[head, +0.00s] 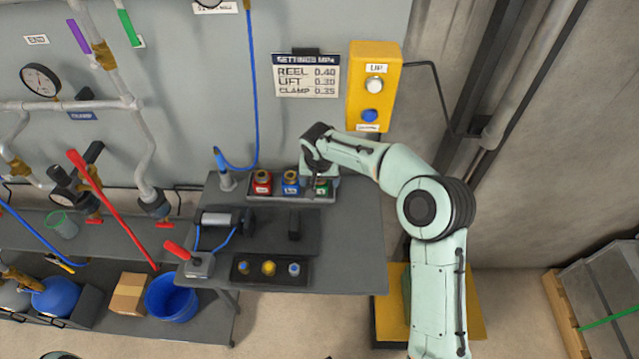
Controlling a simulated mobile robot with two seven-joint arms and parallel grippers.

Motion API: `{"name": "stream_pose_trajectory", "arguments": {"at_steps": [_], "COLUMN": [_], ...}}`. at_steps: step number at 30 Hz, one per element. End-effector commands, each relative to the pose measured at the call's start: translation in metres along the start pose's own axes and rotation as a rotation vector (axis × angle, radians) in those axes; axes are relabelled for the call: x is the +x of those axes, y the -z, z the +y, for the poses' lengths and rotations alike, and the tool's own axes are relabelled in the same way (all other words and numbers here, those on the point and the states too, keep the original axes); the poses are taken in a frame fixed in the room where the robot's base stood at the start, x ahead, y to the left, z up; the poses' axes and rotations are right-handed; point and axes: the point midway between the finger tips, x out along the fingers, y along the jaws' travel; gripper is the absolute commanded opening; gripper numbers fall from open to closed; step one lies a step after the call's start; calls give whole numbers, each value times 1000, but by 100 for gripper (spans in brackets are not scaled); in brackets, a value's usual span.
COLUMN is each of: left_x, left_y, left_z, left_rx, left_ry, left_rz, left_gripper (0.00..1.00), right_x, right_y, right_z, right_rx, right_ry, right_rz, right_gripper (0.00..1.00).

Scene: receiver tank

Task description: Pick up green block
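The green block (322,190) is at the right end of a dark tray (290,200) at the back of the grey table. It has a pale label and is partly covered by my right gripper (318,183). The gripper points down at the block from above. Its fingers are small and partly hidden, so I cannot tell if they are open, shut or touching the block. A blue block (291,186) and a red block (262,185) stand to the left in the same tray. My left gripper is not in view.
The grey table (345,255) is bare at its right side. A dark holder (271,281) with several small knobs lies at the front. A device with a red lever (177,250) is at the left edge. A yellow button box (374,85) hangs behind my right arm.

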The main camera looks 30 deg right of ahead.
Motion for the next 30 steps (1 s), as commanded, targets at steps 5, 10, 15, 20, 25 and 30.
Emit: {"name": "stream_pose_trajectory", "arguments": {"at_steps": [5,10,15,20,25,30], "left_x": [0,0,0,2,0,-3], "left_y": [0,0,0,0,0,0], "left_z": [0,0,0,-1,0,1], "left_rx": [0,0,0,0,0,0], "left_ry": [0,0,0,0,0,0], "left_rz": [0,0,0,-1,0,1], "left_gripper": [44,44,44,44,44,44], "right_x": [0,-1,-2,-10,-34,-62], "right_y": [0,0,0,-2,6,14], "right_z": [0,0,0,-1,-1,0], "right_rx": [0,0,-1,-2,0,0], "right_ry": [0,0,0,1,2,2], "right_rz": [0,1,1,3,5,5], "right_gripper": [24,12,12,12,12,12]}}
